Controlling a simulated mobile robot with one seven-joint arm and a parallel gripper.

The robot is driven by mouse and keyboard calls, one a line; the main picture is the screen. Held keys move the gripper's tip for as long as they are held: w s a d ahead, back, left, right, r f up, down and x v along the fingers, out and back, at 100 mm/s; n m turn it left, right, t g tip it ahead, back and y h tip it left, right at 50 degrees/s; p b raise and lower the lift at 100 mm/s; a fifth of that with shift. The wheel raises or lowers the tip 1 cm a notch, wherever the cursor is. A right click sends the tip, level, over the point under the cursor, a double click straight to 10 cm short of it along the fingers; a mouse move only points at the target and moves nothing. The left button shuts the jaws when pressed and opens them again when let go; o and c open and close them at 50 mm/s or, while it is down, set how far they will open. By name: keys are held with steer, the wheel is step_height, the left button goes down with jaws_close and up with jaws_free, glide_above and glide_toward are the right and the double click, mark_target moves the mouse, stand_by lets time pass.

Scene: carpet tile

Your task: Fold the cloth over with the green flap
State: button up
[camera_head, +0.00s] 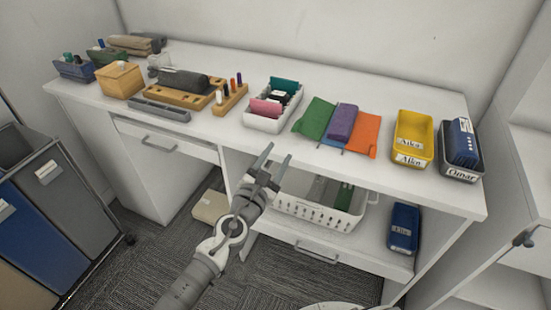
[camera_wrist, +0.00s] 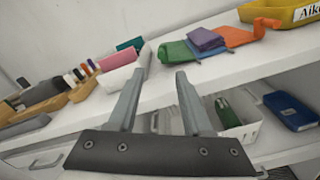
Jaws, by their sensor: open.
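The cloth lies on the white desktop right of its middle. Its green flap (camera_head: 315,118) is spread out at the left. A thick purple part (camera_head: 341,122) sits in the middle, an orange flap (camera_head: 363,136) at the right, and a little blue (camera_head: 330,146) shows at the front edge. The wrist view also shows the green flap (camera_wrist: 174,52), purple part (camera_wrist: 205,39) and orange flap (camera_wrist: 246,33). My gripper (camera_head: 278,154) is open and empty, in front of the desk edge, left of and nearer than the cloth. The fingertips (camera_wrist: 161,72) are apart from it.
A white tray (camera_head: 249,119) with coloured items stands left of the cloth. A yellow bin (camera_head: 427,158) and a dark bin (camera_head: 462,174) stand to its right. Wooden holders and boxes fill the left side. A white basket (camera_head: 316,217) sits on the shelf below.

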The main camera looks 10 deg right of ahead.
steer(key=shift+s+a, duration=0.2)
steer(key=shift+s, duration=0.1)
